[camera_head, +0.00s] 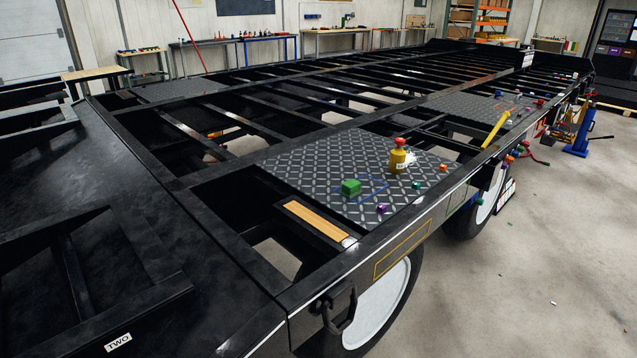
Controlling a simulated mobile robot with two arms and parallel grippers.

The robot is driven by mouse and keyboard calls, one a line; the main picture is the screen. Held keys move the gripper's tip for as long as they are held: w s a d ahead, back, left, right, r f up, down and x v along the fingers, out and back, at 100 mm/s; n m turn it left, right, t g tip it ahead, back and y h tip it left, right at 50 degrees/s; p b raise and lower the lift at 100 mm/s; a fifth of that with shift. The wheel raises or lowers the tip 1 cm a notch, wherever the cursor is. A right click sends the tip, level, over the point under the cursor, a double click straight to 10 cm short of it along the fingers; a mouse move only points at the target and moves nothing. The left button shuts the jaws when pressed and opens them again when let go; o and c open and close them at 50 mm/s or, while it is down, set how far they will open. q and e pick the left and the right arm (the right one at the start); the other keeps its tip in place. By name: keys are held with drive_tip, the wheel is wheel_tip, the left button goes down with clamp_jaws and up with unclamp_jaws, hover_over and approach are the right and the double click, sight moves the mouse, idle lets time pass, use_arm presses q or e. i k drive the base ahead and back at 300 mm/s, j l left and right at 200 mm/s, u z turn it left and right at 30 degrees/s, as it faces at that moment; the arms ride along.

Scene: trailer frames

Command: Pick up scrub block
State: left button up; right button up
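A green block (351,187), likely the scrub block, sits on the dark diamond-patterned plate (300,170) of the trailer frame. Blue line markings lie on the plate around it. Neither of my grippers shows in the head view.
Small purple (381,208), green (416,185) and orange (443,168) pieces lie near the plate's right side. A wooden strip (317,220) lies in front. Open gaps between the black beams surround the plate. The concrete floor (540,250) at right is mostly clear.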

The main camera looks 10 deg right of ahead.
sight(352, 188)
drive_tip(key=i+l+u, duration=0.2)
drive_tip(key=l, duration=0.5)
drive_tip(key=i+l+u, duration=0.1)
drive_tip(key=l+u, duration=0.15)
drive_tip(key=l, duration=0.5)
drive_tip(key=l+u, duration=0.2)
drive_tip(key=l, duration=0.55)
